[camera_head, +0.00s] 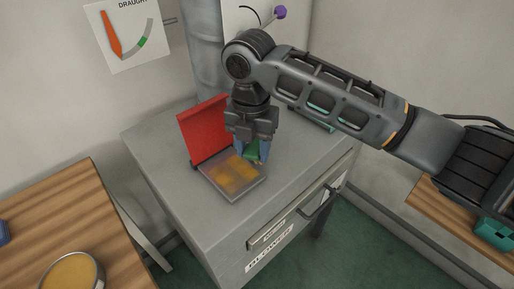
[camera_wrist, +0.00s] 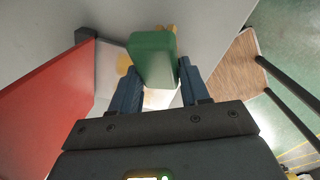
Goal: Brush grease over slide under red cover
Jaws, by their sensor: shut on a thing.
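The red cover (camera_head: 204,130) stands open, tilted up at the left edge of a shallow metal slide (camera_head: 232,179) on top of a grey cabinet. Patches of amber grease (camera_head: 236,172) lie on the slide. The red cover also fills the left of the wrist view (camera_wrist: 45,100). My gripper (camera_head: 251,153) is shut on a green brush handle (camera_wrist: 152,60), just above the slide's right side. In the wrist view the handle sits between the blue fingers (camera_wrist: 157,90). The bristles are mostly hidden behind the handle.
The grey cabinet (camera_head: 160,143) has a labelled drawer with a handle (camera_head: 318,203) in front. A wooden table (camera_head: 50,215) at left holds a round tin of amber grease (camera_head: 72,273). A vertical pipe and a draught gauge (camera_head: 126,35) are behind. A teal object (camera_head: 494,233) is at far right.

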